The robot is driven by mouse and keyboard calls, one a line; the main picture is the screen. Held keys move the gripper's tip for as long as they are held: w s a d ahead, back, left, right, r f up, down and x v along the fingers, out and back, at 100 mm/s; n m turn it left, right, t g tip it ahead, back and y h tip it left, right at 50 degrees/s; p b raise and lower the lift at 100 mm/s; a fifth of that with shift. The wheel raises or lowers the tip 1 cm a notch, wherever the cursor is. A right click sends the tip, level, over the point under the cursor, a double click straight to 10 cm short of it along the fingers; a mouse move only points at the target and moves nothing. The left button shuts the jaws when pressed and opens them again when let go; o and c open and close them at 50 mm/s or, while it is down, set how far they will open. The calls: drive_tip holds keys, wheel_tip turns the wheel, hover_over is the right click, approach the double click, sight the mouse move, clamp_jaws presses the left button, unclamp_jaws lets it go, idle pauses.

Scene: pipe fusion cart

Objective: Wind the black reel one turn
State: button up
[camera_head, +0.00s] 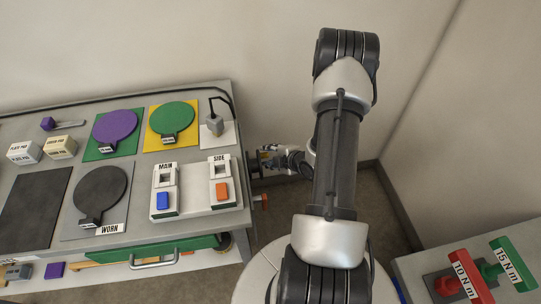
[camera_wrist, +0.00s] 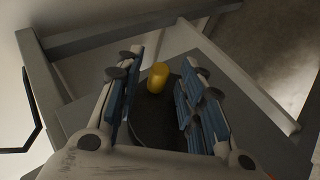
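My gripper (camera_head: 274,159) is at the right end of the cart, low beside its edge. In the wrist view my gripper (camera_wrist: 163,72) is open, with one blue-padded finger on each side of a yellow knob (camera_wrist: 158,77). There is a visible gap between the knob and each finger. Below the knob lies a dark round disc, which looks like the black reel (camera_wrist: 152,118); the fingers and palm hide part of it. In the head view a bit of yellow shows at the gripper, and the reel itself cannot be made out.
The grey cart (camera_head: 135,150) carries purple and green discs, a dark disc by a "WORN" label (camera_head: 110,229) and a white switch panel (camera_head: 196,190). An orange-tipped part (camera_head: 262,200) sticks out below my gripper. Red and green labelled tools (camera_head: 464,281) lie at lower right.

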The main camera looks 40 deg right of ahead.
drive_tip(key=v, duration=1.2)
drive_tip(key=shift+d, duration=0.1)
idle(0.4)
